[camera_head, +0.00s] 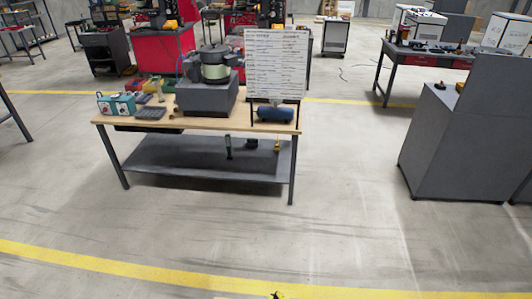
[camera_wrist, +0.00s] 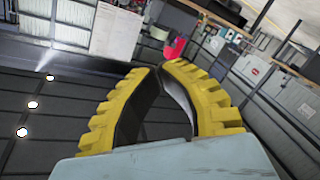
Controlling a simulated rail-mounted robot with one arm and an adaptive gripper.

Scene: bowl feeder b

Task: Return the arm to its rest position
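My gripper (camera_wrist: 158,67) fills the lower middle of the wrist view, with two ridged yellow fingers on a pale grey body. The fingertips come together at the top, and a narrow gap shows between the curved fingers below them. I see nothing held between them. The wrist view looks out across the hall at a tilt, with no object close to the fingers. In the head view only a small yellow and black tip (camera_head: 277,295) shows at the bottom edge, apart from the workbench; the rest of the arm is out of frame.
A wooden-topped workbench (camera_head: 222,123) carries a grey bowl feeder (camera_head: 208,95), a white text board (camera_head: 277,62), a dark blue roll (camera_head: 274,114) and teal boxes (camera_head: 122,105). A grey cabinet (camera_head: 455,135) stands right. The floor before the bench is clear, crossed by a yellow line.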

